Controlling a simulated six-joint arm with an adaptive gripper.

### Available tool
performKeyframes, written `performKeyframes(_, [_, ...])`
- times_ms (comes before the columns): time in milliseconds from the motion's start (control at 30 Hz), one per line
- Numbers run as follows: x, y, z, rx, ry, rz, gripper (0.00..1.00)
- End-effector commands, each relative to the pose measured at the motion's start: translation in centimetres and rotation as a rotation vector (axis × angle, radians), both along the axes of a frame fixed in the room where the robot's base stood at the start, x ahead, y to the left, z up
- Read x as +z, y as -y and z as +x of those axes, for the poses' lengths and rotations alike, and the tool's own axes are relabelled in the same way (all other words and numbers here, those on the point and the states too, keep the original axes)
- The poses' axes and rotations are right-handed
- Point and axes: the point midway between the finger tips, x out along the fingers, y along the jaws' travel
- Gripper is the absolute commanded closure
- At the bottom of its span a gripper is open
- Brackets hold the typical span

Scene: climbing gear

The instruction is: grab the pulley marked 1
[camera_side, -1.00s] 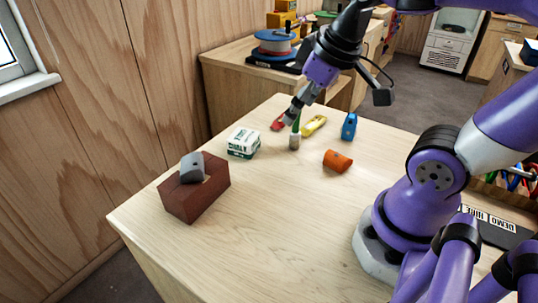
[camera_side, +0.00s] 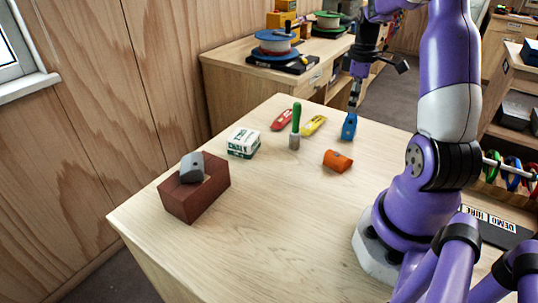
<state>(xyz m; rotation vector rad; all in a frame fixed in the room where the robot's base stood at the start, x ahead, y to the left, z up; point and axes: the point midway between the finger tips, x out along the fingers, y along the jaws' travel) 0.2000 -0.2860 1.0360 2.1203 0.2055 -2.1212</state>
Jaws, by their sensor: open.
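Several small coloured pulley-like pieces lie on the light wooden table: a red one (camera_side: 282,119), a yellow one (camera_side: 314,125), a blue one (camera_side: 349,129) and an orange one (camera_side: 338,161). A grey one (camera_side: 192,167) rests on the brown block at the left. The number marks are too small to read, so I cannot tell which is marked 1. My gripper (camera_side: 353,108) is open and points down, right at the top of the blue piece. I cannot tell whether the fingers are around it or just above it.
A green-handled brush (camera_side: 295,127) stands upright beside the yellow piece. A white and green chalk box (camera_side: 243,143) sits left of it. The brown block (camera_side: 194,199) is near the left edge. The front middle of the table is clear.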

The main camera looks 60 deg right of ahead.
Motion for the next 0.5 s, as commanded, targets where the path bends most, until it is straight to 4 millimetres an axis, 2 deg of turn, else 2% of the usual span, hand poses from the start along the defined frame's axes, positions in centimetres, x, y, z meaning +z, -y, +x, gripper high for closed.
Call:
performKeyframes(133, [-1.5,-0.3,-0.2,0.000,-0.002,0.003,0.28])
performKeyframes(300, [-4.3,-0.7,-0.5,0.000,-0.003,0.004,0.28])
performKeyframes(500, [-5.5,-0.6,-0.5,0.000,0.000,-0.001,0.28])
